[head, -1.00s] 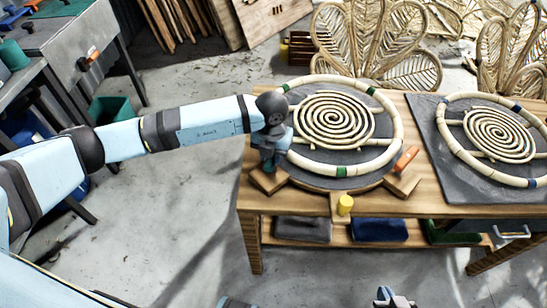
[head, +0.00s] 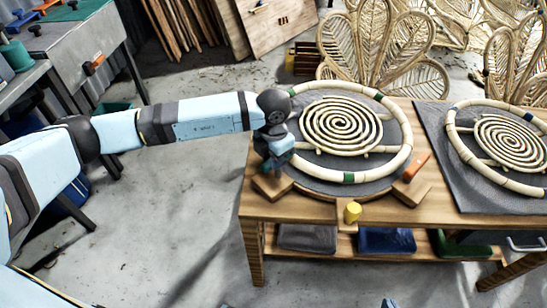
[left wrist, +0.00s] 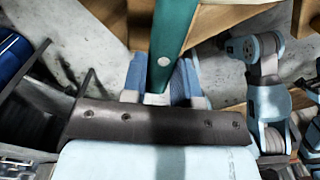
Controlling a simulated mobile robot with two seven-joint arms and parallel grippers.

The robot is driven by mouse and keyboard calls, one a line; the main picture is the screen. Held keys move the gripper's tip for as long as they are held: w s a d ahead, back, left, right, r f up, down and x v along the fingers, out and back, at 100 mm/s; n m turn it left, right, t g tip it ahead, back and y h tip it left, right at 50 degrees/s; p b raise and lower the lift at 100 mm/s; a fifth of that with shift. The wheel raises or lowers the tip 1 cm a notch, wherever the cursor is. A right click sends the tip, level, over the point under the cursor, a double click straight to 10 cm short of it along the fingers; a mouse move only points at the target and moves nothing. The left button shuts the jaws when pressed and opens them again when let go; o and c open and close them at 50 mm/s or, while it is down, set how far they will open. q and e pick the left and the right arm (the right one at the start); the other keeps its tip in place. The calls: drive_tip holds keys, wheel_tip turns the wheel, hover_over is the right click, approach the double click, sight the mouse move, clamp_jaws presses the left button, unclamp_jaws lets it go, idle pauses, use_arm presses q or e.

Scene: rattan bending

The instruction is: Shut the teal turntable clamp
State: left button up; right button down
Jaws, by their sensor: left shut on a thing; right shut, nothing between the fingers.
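The teal turntable clamp (left wrist: 175,35) shows in the left wrist view as a teal bar between the two blue fingers of my left gripper (left wrist: 160,82). The gripper is shut on it. In the head view my left gripper (head: 272,160) is at the left front edge of the near turntable (head: 345,184), and it largely hides the clamp there. I cannot tell the clamp's angle. My right gripper (head: 390,303) shows only as a sliver at the bottom edge of the head view, shut and away from the table.
A pale rattan ring (head: 407,150) and spiral lie on the near turntable. An orange handle (head: 416,165) stands at its right front and a yellow knob (head: 352,211) at the table's front edge. Another rattan piece (head: 510,185) lies on the grey mat (head: 436,170) at right.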

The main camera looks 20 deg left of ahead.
use_arm(q)
drive_tip(key=o, duration=0.9)
drive_tip(key=shift+r, duration=0.1)
drive_tip(key=shift+r, duration=0.25)
wheel_tip(320, 180, up, 13)
drive_tip(key=shift+r, duration=0.1)
